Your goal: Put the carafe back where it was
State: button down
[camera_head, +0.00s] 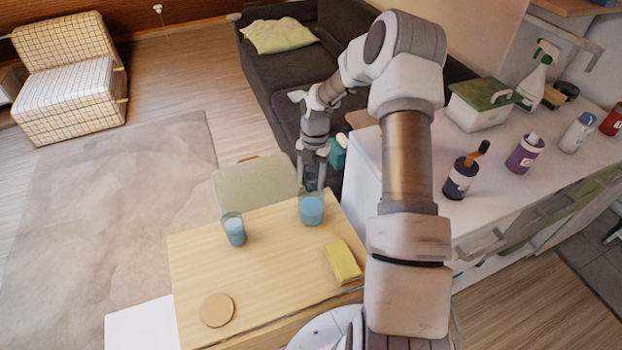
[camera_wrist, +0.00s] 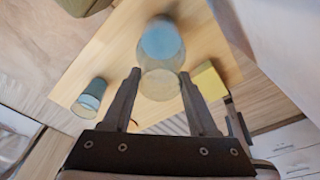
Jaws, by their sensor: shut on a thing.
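The carafe (camera_head: 311,210) is a clear vessel with blue liquid, upright at the far right part of the light wooden table (camera_head: 262,255). My gripper (camera_head: 312,182) is over it from above, its fingers shut on the carafe's upper part. In the wrist view the carafe (camera_wrist: 161,45) sits between the two fingertips (camera_wrist: 159,76). I cannot tell whether its base touches the table. A round wooden coaster (camera_head: 217,310) lies bare at the near left of the table.
A smaller glass with blue liquid (camera_head: 234,232) stands left of the carafe. A yellow block (camera_head: 343,262) lies at the right edge. A pale green chair (camera_head: 254,182) stands behind the table. The white counter (camera_head: 500,190) with bottles is to the right. The tabletop's middle is clear.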

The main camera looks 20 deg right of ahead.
jog(key=shift+c, duration=0.9)
grip_release()
jog(key=shift+f, duration=0.1)
notch_tip(320, 180, up, 12)
jog(key=w+d, duration=0.1)
jog(key=shift+d+p, duration=0.15)
jog(key=shift+p, duration=0.25)
jog(key=shift+w, duration=0.1)
